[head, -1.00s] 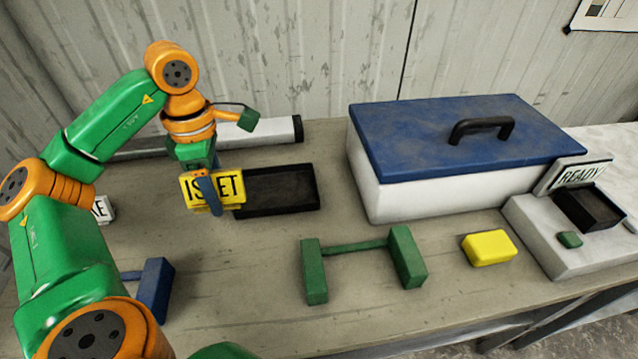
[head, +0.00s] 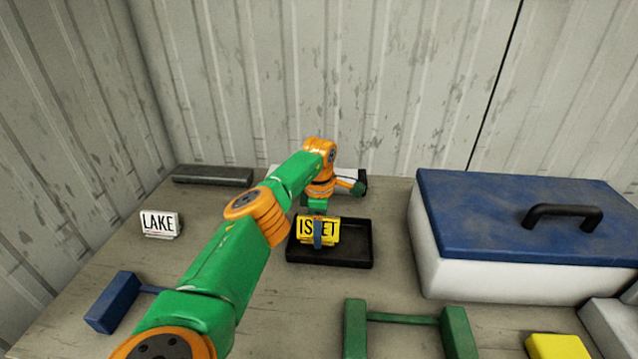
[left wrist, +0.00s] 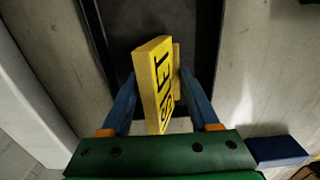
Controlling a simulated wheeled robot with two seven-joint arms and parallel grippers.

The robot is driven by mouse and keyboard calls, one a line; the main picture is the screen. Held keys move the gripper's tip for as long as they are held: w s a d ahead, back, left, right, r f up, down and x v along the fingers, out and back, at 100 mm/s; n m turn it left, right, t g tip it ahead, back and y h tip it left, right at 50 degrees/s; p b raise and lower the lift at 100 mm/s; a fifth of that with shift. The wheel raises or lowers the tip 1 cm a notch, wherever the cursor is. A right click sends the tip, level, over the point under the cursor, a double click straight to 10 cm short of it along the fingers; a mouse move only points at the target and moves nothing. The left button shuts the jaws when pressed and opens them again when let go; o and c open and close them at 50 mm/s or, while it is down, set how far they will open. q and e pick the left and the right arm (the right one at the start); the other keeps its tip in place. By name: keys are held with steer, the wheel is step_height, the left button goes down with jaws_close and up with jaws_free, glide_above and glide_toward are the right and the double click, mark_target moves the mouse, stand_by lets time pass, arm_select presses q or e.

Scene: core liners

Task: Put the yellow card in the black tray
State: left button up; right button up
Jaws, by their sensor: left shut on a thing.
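In the left wrist view the card (left wrist: 152,78) stands between the two blue fingers, with the dark tray (left wrist: 130,25) beyond. My right gripper is not in view.
A white "LAKE" card (head: 159,222) stands to the left. A white box with a blue lid (head: 500,215) stands to the right. A green bracket (head: 405,318), a blue block (head: 112,302) and a yellow block (head: 556,346) are nearer the front. A dark bar (head: 212,175) lies behind.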

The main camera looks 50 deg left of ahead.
arm_select(q)
steer(key=shift+w+f, duration=0.1)
steer(key=shift+f, duration=0.55)
steer(key=shift+s+d+f+b, duration=0.2)
steer(key=shift+s+f+b, duration=0.2)
steer(key=shift+f+b, duration=0.15)
steer(key=o, duration=1.4)
steer(key=shift+c, duration=0.2)
steer(key=shift+w+a+r+p, duration=0.1)
steer(key=shift+w+r+p, duration=0.2)
steer(key=shift+r+p, duration=0.45)
step_height(320, 180, up, 12)
steer(key=shift+f+p, duration=0.1)
steer(key=shift+p, duration=0.4)
